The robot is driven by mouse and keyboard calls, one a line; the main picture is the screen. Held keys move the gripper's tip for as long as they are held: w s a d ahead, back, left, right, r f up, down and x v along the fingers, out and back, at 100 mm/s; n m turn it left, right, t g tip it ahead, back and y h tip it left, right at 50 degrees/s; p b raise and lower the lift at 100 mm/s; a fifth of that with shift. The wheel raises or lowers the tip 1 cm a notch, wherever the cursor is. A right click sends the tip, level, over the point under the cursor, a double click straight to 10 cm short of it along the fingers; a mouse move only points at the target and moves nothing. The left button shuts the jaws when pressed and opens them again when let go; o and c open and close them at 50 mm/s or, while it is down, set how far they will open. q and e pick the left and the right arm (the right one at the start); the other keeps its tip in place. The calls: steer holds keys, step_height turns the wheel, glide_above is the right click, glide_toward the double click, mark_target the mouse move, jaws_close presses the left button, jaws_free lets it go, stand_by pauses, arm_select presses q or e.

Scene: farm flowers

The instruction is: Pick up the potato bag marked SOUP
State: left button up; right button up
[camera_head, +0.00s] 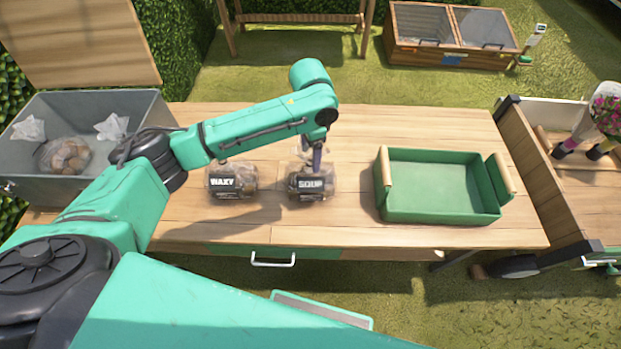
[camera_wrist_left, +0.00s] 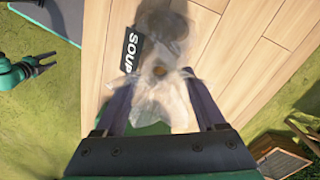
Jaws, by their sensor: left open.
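The potato bag marked SOUP (camera_head: 311,184) is a clear bag with a black label, upright on the wooden table. My left gripper (camera_head: 314,158) points down at its top. In the left wrist view the SOUP bag (camera_wrist_left: 160,45) lies between the two fingers of my open left gripper (camera_wrist_left: 158,78). The clear plastic top is between the fingers, which are not closed on it. A similar bag marked WAXY (camera_head: 232,183) stands just left of it. A teal gripper (camera_wrist_left: 35,68), likely my right one, shows small at the left edge of the left wrist view.
A green crate with wooden handles (camera_head: 440,213) stands on the right of the table (camera_head: 300,232). A grey bin (camera_head: 95,103) with another potato bag (camera_head: 63,155) is at the left. The table between the SOUP bag and crate is clear. A wooden cart (camera_head: 545,185) adjoins the right.

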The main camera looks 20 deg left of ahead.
mark_target(310, 173)
arm_select(q)
steer(key=shift+f, duration=1.25)
jaws_close()
steer(key=shift+r, duration=0.15)
